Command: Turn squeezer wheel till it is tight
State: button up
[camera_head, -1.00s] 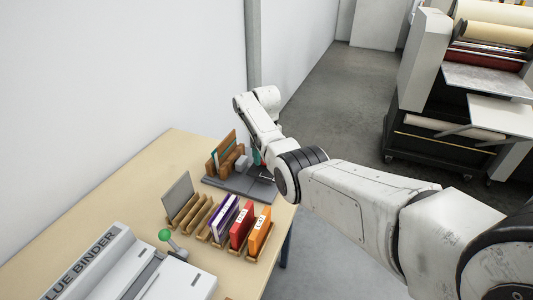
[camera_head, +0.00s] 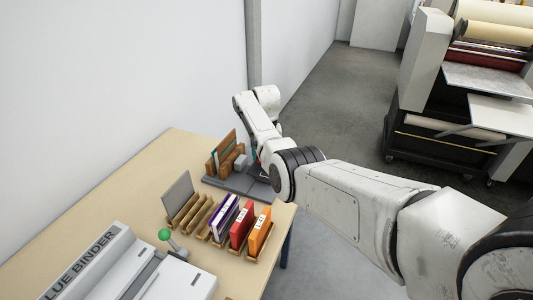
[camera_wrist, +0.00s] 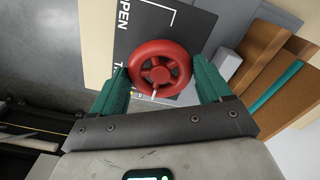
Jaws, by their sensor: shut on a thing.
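The squeezer wheel is a red spoked handwheel (camera_wrist: 160,68) in the wrist view, with a small pale pin at its lower rim. My gripper (camera_wrist: 161,80) has its two green fingers on either side of the wheel's rim and is shut on it. In the head view my arm hides the wheel and most of my gripper. The squeezer (camera_head: 226,160) stands at the far end of the bench, with brown wooden boards around a teal-edged piece on a dark grey base (camera_head: 226,181). Part of the lettering on a dark plate (camera_wrist: 126,50) beside the wheel reads "OPEN".
A wooden rack (camera_head: 206,233) with purple, red and orange books stands in front of the squeezer. A white glue binder (camera_head: 92,264) with a green-knobbed lever is at the near left. A wall bounds the bench. A large machine (camera_head: 440,110) stands across the floor at right.

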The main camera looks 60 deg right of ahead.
jog(key=shift+r, duration=0.1)
dwell(0.3)
jog(key=o, duration=1)
notch_tip(320, 180, up, 11)
jog(key=b, duration=0.1)
